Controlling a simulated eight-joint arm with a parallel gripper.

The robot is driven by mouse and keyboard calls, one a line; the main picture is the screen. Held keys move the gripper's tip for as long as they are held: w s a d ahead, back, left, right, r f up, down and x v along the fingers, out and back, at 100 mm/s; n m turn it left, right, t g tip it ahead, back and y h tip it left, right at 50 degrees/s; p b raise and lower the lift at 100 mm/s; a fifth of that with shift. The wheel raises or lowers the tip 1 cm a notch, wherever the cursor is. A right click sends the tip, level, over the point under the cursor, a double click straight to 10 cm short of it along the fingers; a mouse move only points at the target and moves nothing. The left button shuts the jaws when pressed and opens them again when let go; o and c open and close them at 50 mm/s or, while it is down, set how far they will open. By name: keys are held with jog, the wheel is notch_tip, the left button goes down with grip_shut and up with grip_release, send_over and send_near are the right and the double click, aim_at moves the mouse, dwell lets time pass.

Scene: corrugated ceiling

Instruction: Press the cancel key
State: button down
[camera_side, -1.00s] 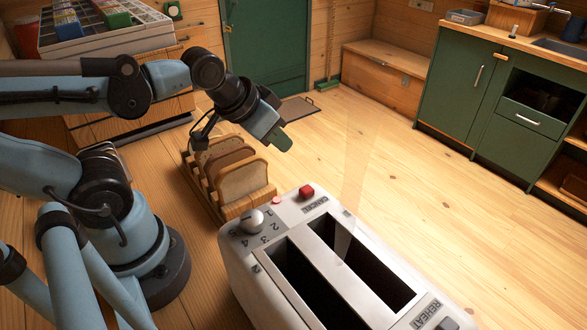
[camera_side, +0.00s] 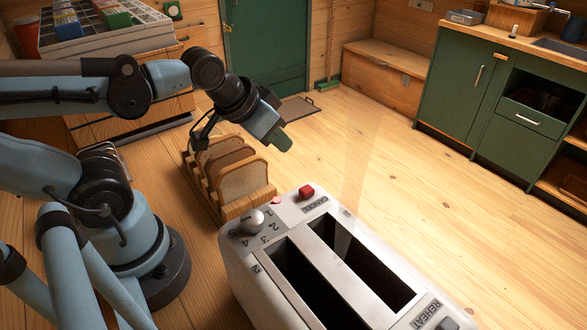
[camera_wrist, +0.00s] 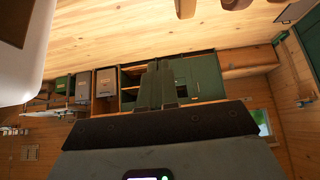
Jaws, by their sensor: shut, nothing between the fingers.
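The cancel key is a red button (camera_side: 306,192) at the far end of the white toaster (camera_side: 240,262), beside the printed word CANCEL. My gripper (camera_side: 284,142) is shut and empty, above and behind the key in the side view, near the bread slices. It is apart from the key and from the toaster. Its dark green fingers (camera_wrist: 158,88) also show side by side in the wrist view. A white body with a dark area (camera_wrist: 22,60), probably the toaster, fills the upper left there; the key cannot be made out in that view.
A wooden rack (camera_side: 246,205) with several bread slices (camera_side: 241,180) stands just behind the toaster, below my gripper. A tray with coloured blocks (camera_side: 100,40) is at back left.

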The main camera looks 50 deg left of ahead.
jog(key=shift+d, duration=0.1)
notch_tip(320, 180, up, 16)
jog(key=m+g+h, duration=0.5)
jog(key=m+h, duration=0.2)
jog(key=h, duration=0.2)
send_over(307, 192)
jog(key=a, duration=0.2)
jog(key=shift+w+d+f, duration=0.1)
jog(key=shift+d+f, duration=0.1)
jog(key=shift+d, duration=0.05)
jog(key=shift+f, duration=4.45)
jog(key=shift+f, duration=0.15)
jog(key=shift+f, duration=0.25)
